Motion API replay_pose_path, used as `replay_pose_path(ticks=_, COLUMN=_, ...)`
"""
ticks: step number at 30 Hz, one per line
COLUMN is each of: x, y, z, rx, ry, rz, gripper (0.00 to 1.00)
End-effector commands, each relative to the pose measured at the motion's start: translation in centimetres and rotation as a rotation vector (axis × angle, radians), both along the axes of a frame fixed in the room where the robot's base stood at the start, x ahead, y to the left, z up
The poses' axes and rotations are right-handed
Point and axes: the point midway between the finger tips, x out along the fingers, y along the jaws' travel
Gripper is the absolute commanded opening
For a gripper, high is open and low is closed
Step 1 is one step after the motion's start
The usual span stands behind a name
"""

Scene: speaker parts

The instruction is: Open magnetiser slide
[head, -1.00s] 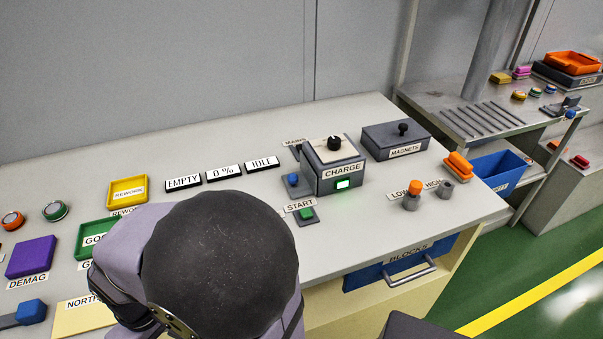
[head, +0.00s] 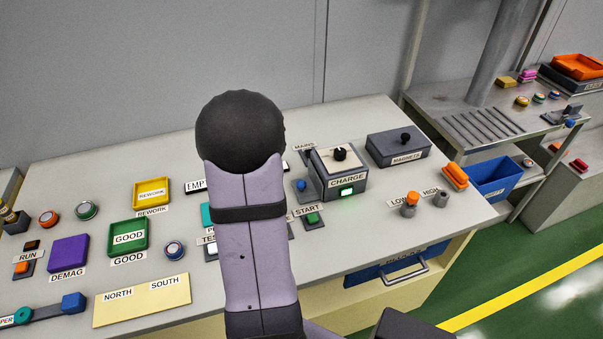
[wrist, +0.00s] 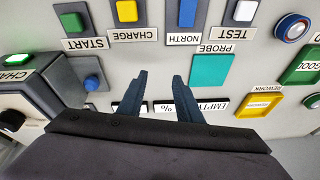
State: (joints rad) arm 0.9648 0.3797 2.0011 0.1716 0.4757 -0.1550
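No part labelled as the magnetiser slide can be read. A dark grey box marked CHARGE (head: 347,181) stands on the bench in the head view, with a black knob (head: 339,153) on top and a lit green button (head: 347,192) in front. A blue knob (head: 301,185) is at its left side. The box also shows at the left edge of the wrist view (wrist: 45,82), with the blue knob (wrist: 92,82) beside it. My gripper (wrist: 160,76) is open and empty above the bench, near the display plates. In the head view my arm hides it.
A grey MAGNETS box (head: 398,147) with a black knob stands right of the CHARGE box. Orange and grey posts (head: 411,204) are near the right edge. A blue slider block (head: 73,303), purple DEMAG block (head: 69,254) and green GOOD tray (head: 128,237) lie left.

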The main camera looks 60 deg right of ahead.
Motion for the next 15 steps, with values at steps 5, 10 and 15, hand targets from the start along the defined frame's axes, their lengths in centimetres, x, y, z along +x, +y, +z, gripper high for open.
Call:
replay_pose_path(ticks=5, x=-5.3, y=-7.5, z=1.2, rx=-0.079, ry=0.001, rz=-0.078, gripper=0.32)
replay_pose_path(ticks=10, x=-8.0, y=-10.5, z=1.4, rx=-0.117, ry=0.007, rz=-0.107, gripper=0.32)
replay_pose_path(ticks=15, x=-8.6, y=-11.1, z=1.4, rx=-0.126, ry=0.008, rz=-0.111, gripper=0.32)
